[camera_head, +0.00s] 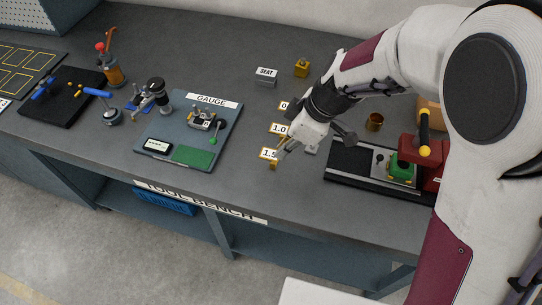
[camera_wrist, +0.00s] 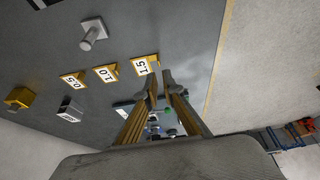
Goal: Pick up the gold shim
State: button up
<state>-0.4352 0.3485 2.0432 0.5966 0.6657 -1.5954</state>
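Three gold pieces with white number labels stand in a row: 0.5 (camera_wrist: 74,80), 1.0 (camera_wrist: 106,74) and 1.5 (camera_head: 269,154). The 1.5 piece also shows in the wrist view (camera_wrist: 145,66), just left of the fingertips. A plain gold block (camera_head: 302,67) stands farther back and also shows at the left of the wrist view (camera_wrist: 19,98). I cannot tell which gold thing is the shim. My gripper (camera_head: 282,149) points down beside the 1.5 piece, close to the bench. In the wrist view my gripper (camera_wrist: 162,84) has its fingers apart, with no clearly held object.
The grey block marked SEAT (camera_head: 265,76) stands behind the labels. The GAUGE plate (camera_head: 178,120) lies left, with instruments and a green pad. A black fixture (camera_head: 345,168) with red and green parts is right. A copper cup (camera_head: 375,122) stands behind it. The bench's front edge is near.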

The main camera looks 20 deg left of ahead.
aim_at(272, 163)
jog(key=shift+x, duration=1.25)
jog(key=shift+x, duration=2.6)
jog(key=shift+w+d, duration=0.1)
jog(key=shift+d, duration=0.1)
jog(key=shift+c, duration=0.5)
grip_shut()
notch_tip(272, 163, up, 10)
